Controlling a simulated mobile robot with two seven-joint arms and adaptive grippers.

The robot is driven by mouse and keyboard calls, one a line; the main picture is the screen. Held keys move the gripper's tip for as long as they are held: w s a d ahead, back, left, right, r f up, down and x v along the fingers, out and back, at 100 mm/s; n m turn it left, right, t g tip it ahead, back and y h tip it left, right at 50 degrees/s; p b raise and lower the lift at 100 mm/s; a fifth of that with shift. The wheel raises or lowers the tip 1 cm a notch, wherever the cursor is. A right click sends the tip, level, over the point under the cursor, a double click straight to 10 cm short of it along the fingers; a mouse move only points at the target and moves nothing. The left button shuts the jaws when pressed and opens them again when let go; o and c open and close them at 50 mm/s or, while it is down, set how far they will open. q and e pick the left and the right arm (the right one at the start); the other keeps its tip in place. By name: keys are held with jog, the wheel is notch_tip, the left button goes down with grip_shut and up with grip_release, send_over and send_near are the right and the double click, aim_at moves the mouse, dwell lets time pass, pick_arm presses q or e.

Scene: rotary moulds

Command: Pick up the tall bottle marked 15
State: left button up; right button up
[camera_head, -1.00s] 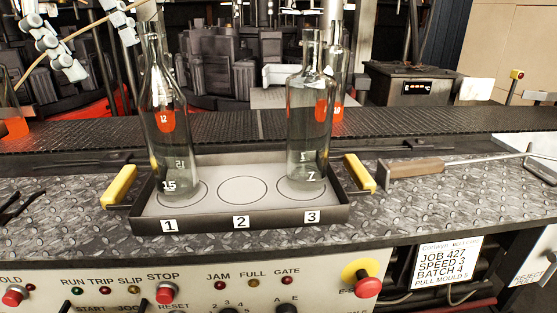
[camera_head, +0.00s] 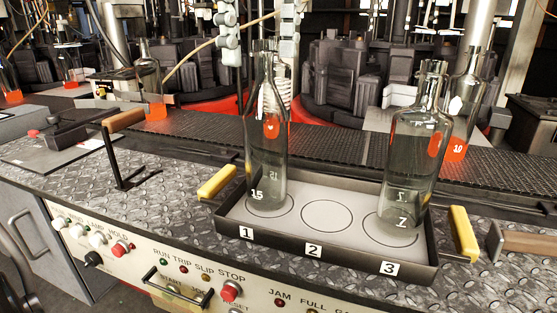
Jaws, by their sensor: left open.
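The tall clear glass bottle marked 15 (camera_head: 267,155) stands upright on the ring numbered 1 at the left end of a shallow tray (camera_head: 325,253). Its neck is slim and its top shows against the machine behind. A broader clear bottle marked 7 (camera_head: 408,165) stands on the ring numbered 3. The middle ring, numbered 2, is empty. I cannot make out either of my grippers in the head view, and nothing is seen touching the bottle marked 15.
The tray has yellow end handles (camera_head: 217,181). A dark conveyor (camera_head: 335,145) behind carries glowing orange-bottomed bottles, one (camera_head: 154,85) further left. A black stand with a wooden handle (camera_head: 123,121) is left of the tray; another wooden-handled tool (camera_head: 525,243) is right. Bare tread plate (camera_head: 150,215) lies between.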

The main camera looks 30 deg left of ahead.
aim_at(265, 80)
pick_arm(q)
notch_tip(265, 80, down, 3)
jog(key=shift+a+f, duration=0.1)
jog(key=f, duration=0.3)
jog(key=shift+d+f, duration=0.2)
jog(key=shift+f, duration=0.45)
pick_arm(e)
jog(key=shift+s+f, duration=0.3)
jog(key=shift+f, duration=0.05)
pick_arm(q)
grip_shut()
